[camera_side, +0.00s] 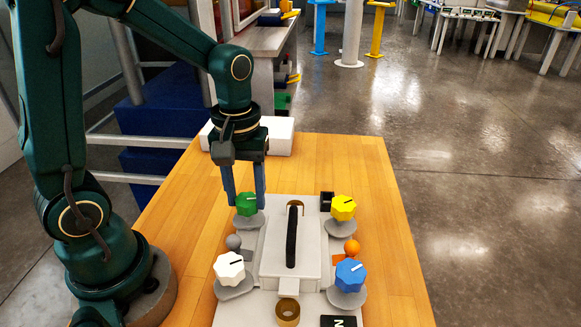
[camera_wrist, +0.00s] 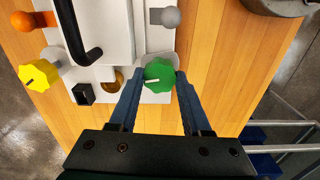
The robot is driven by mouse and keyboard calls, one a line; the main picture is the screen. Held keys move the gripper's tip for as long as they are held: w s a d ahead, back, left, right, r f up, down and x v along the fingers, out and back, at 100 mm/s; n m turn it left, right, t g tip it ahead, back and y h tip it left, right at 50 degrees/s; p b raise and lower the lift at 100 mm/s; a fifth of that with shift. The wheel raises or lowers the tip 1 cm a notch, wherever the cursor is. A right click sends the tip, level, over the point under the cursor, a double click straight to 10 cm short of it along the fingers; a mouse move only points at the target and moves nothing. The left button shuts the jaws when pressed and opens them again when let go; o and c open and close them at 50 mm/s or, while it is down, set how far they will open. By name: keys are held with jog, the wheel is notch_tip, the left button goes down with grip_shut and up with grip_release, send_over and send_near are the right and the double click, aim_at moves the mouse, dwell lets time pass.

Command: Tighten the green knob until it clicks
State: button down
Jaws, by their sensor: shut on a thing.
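The green knob (camera_side: 246,204) sits at the far left corner of the light grey resin bath (camera_side: 268,258). A white line marks its top, and in the wrist view the knob (camera_wrist: 160,75) shows this line pointing left. My gripper (camera_side: 245,196) points down over the knob. Its two blue fingers are shut on the knob from opposite sides, as the wrist view of the fingertips (camera_wrist: 160,76) also shows. The knob's underside is hidden.
A yellow knob (camera_side: 343,208), a blue knob (camera_side: 350,275) and a white knob (camera_side: 229,268) stand at the other corners. A black handle (camera_side: 292,237) rises mid-lid. Grey (camera_side: 233,242) and orange (camera_side: 352,247) balls sit at the sides. Wooden table (camera_side: 385,215) is clear at right.

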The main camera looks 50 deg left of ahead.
aim_at(246, 199)
jog(key=m, duration=0.3)
jog(key=shift+m, duration=2.3)
jog(key=shift+c, duration=1.8)
grip_release()
jog(key=shift+r, duration=2.6)
